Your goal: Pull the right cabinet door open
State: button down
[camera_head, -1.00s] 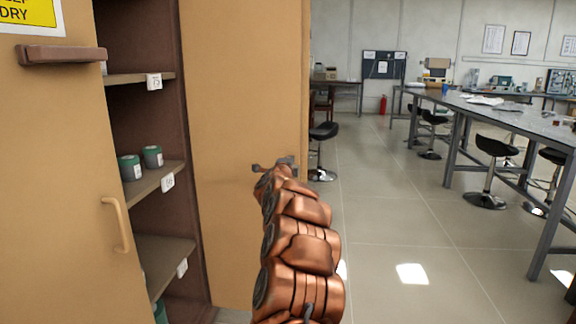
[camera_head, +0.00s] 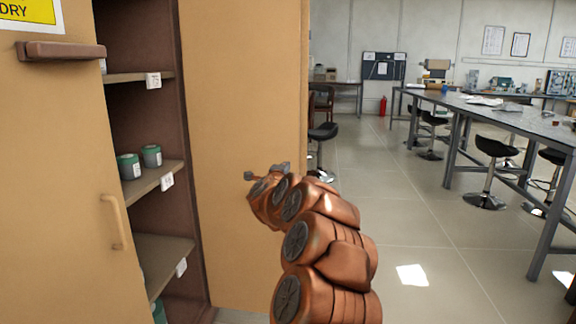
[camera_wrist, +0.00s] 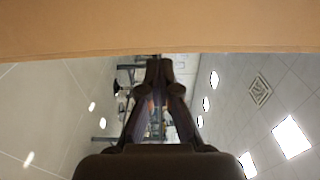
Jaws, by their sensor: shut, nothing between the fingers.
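The right cabinet door (camera_head: 238,90) stands swung open, its broad tan face turned toward the shelves and me. The left cabinet door (camera_head: 55,170) has a tan handle (camera_head: 115,222). No handle shows on the right door. My gripper (camera_head: 266,174) overlaps the lower outer part of the right door in the head view. In the wrist view my gripper (camera_wrist: 159,64) has its fingers together and empty, tips near the edge of a tan panel (camera_wrist: 160,28) that looks like this door. I cannot tell whether they touch it.
Cabinet shelves (camera_head: 160,180) hold green-and-white jars (camera_head: 130,167). A brown bar (camera_head: 62,51) sticks out from the left door. Clear tiled floor (camera_head: 400,220) lies to the right, then a long bench (camera_head: 510,115) with several black stools (camera_head: 492,147).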

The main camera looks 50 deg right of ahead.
jog(key=v, duration=0.6)
jog(key=shift+s+p, duration=0.15)
jog(key=shift+p, duration=0.15)
jog(key=shift+r, duration=0.1)
